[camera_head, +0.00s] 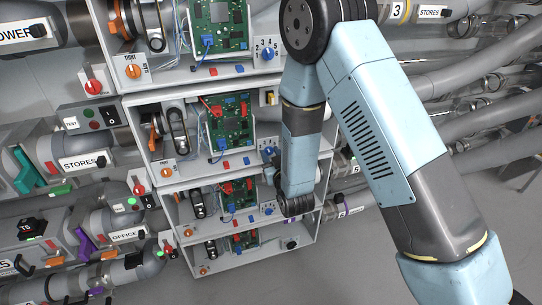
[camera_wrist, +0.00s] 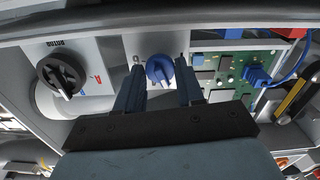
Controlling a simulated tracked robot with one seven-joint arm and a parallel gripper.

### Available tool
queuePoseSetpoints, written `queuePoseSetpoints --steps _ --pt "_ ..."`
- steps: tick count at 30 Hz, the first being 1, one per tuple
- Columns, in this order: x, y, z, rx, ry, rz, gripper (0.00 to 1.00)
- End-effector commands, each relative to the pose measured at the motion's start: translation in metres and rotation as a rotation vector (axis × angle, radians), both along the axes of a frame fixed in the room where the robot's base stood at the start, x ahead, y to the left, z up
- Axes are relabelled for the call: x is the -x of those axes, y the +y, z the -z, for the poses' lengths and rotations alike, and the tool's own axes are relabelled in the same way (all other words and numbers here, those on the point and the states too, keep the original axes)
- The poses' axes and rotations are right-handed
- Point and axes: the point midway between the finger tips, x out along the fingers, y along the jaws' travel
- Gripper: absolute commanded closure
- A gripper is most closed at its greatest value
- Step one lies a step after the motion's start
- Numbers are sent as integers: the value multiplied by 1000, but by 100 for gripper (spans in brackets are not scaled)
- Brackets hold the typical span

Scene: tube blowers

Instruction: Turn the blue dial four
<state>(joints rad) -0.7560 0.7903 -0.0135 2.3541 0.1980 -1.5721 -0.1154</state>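In the wrist view a blue dial (camera_wrist: 160,69) sits on a pale panel, between a black knob and a green circuit board. My gripper (camera_wrist: 161,75) is open, with one finger on each side of this dial. A gap shows on both sides, so the fingers do not appear closed on it. In the head view, blue dials show on the top unit (camera_head: 267,53), the second unit (camera_head: 268,152) and the third unit (camera_head: 268,208). My gripper is hidden there behind my arm, low beside the units. I cannot tell which unit's dial is between the fingers.
The black knob (camera_wrist: 61,77) is left of the fingers. The green circuit board (camera_wrist: 232,68) with a blue connector (camera_wrist: 257,76) is close on the right. Pipes (camera_head: 470,85) crowd the right side of the head view. The grey floor (camera_head: 365,260) is clear.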

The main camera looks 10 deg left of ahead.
Motion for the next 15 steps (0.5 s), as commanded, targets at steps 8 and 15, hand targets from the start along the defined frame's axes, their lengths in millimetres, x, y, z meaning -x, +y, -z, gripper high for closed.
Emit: queuePoseSetpoints --steps 8,15 --pt "0 1 0 0 0 -1 90" --pt "0 -1 0 -9 6 0 95"
